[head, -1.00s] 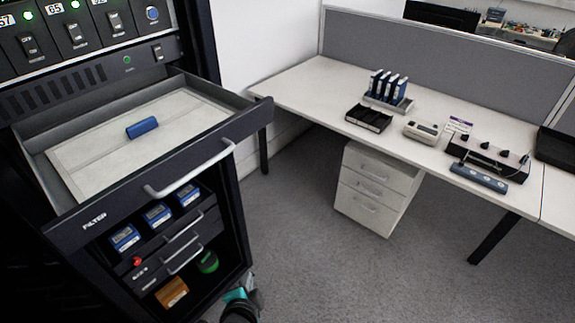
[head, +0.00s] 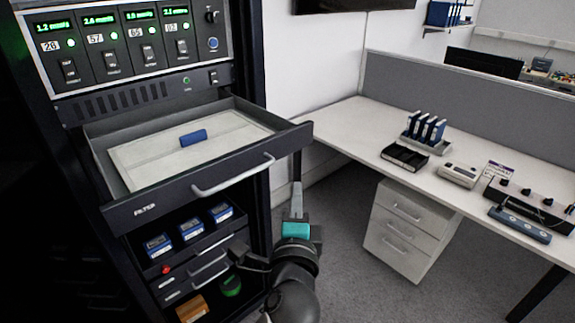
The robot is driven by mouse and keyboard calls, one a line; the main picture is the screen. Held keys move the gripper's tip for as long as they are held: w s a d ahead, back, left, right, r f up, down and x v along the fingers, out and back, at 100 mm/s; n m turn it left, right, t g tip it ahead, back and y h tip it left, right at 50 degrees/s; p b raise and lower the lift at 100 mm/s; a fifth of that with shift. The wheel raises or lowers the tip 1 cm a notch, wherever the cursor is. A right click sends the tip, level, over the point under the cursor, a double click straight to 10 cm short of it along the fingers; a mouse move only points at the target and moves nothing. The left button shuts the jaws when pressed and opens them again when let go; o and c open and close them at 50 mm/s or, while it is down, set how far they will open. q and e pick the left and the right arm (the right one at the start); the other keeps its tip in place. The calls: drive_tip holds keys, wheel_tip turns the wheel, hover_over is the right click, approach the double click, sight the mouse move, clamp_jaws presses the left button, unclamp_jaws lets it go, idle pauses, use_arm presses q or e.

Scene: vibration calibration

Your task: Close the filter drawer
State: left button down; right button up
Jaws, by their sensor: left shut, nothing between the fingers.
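The filter drawer (head: 144,208) is pulled out of the dark rack, and its pale floor shows. A dark blue block (head: 193,138) lies inside it. The drawer front carries a FILTER label and a light grey bar handle (head: 233,179). My left gripper (head: 297,186) points upward just right of the drawer front, below the level of its right end. Its fingers are shut with nothing between them, and I see no contact with the drawer. My right gripper is out of view.
The rack's control panel (head: 131,45) with lit green displays is above the drawer. Blue-labelled modules (head: 190,228) and smaller drawers sit below.

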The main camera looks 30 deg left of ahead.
sight(285, 156)
use_arm(q)
drive_tip(key=x, duration=0.3)
drive_tip(key=a+p+x, duration=0.1)
drive_tip(key=x, duration=0.1)
drive_tip(key=a+x, duration=0.1)
drive_tip(key=x, duration=0.2)
drive_tip(key=shift+s+a, duration=0.1)
drive_tip(key=shift+w+a+p, duration=0.2)
drive_tip(key=shift+a+p, duration=0.1)
drive_tip(key=shift+a, duration=0.1)
drive_tip(key=shift+a, duration=0.1)
